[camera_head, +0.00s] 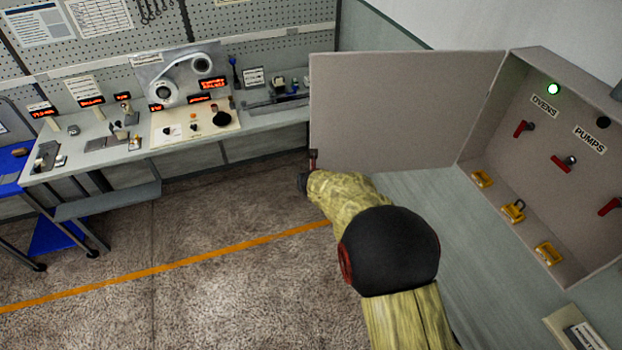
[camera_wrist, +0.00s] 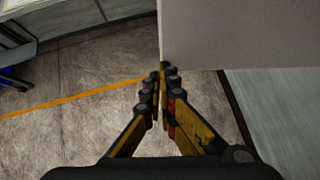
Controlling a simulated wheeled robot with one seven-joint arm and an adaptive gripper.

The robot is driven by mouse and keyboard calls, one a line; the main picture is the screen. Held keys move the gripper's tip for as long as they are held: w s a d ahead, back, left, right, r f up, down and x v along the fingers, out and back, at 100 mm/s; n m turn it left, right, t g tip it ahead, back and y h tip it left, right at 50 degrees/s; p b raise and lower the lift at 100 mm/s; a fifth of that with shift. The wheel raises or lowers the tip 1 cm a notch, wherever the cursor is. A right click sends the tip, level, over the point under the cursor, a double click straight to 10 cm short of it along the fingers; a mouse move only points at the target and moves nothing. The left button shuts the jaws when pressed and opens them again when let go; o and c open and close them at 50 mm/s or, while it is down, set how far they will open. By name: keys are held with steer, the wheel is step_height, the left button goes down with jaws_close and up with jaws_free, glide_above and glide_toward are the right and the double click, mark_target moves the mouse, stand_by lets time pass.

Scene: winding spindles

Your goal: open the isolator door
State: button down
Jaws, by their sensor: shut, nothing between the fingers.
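The isolator door (camera_head: 385,112) is a flat grey panel. It stands swung wide open to the left of the isolator box (camera_head: 555,160), whose inside is exposed. The door's lower part also shows in the wrist view (camera_wrist: 240,35). My gripper (camera_wrist: 163,72) is shut and empty, with its fingertips at the door's lower free corner. I cannot tell whether they touch it. In the head view my gripper is mostly hidden behind my own arm, near the door's lower left corner.
Inside the box are red switch handles (camera_head: 524,128), a lit green lamp (camera_head: 553,88), labels for ovens and pumps, and yellow padlocks (camera_head: 513,211). A workbench (camera_head: 100,150) with instruments stands at the left. The floor (camera_head: 200,260) with an orange line (camera_head: 170,266) is clear.

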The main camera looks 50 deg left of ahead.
steer(key=v, duration=1.2)
stand_by(0.3)
